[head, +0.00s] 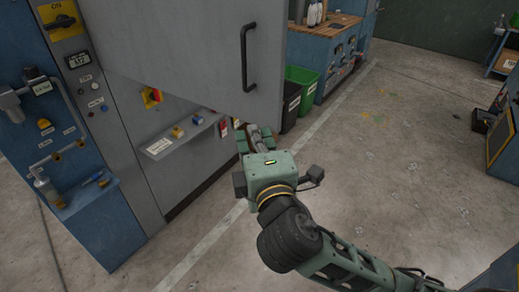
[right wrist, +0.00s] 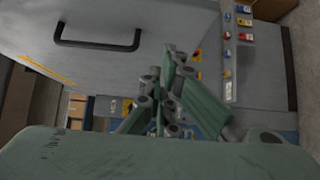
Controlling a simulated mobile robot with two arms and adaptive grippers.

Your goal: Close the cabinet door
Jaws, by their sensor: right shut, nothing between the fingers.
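The grey cabinet door (head: 190,45) stands open, swung out from the grey cabinet (head: 123,130) in the head view. Its black bar handle (head: 248,57) is upright near the free edge. The door (right wrist: 60,25) and handle (right wrist: 97,43) also show in the right wrist view. My right gripper (head: 254,134) is shut and empty, just below the door's lower free corner in the head view. Its fingers (right wrist: 174,85) show beside the door's edge in the right wrist view. I cannot tell whether they touch the door. My left gripper is out of view.
A panel with a red and yellow switch (head: 151,97) and a small ledge (head: 183,133) lies under the door. A green bin (head: 303,88) and blue workbench (head: 325,55) stand behind. Open concrete floor (head: 400,150) lies to the right.

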